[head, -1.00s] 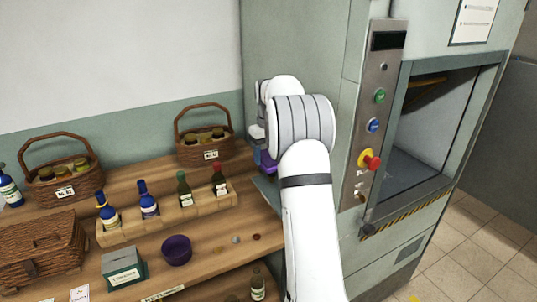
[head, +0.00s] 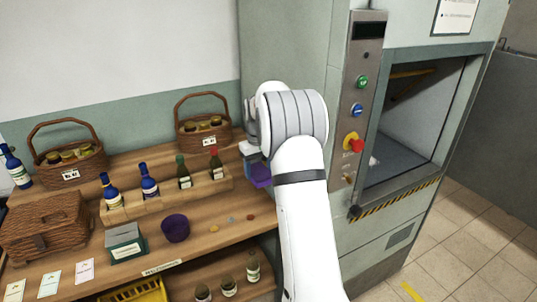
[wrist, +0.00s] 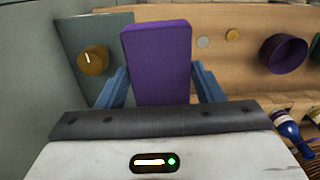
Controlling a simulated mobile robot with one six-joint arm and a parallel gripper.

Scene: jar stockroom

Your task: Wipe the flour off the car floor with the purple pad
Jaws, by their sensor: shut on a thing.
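My gripper (wrist: 160,90) is shut on the purple pad (wrist: 157,60), which stands out between the blue fingers in the wrist view. In the head view the pad (head: 260,176) shows as a small purple piece beside my arm, over the right end of the wooden counter. The lift car's floor (head: 396,160) shows through the opening at the right, a dark grey surface. A small white patch (head: 373,161), perhaps flour, shows at its left edge. The rest of that side is hidden by the frame.
The control panel (head: 357,110) has green, blue and red buttons and stands between my arm and the opening. A striped sill (head: 400,198) edges the opening. The counter holds a purple bowl (head: 176,228), a green box (head: 125,243), baskets and bottles.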

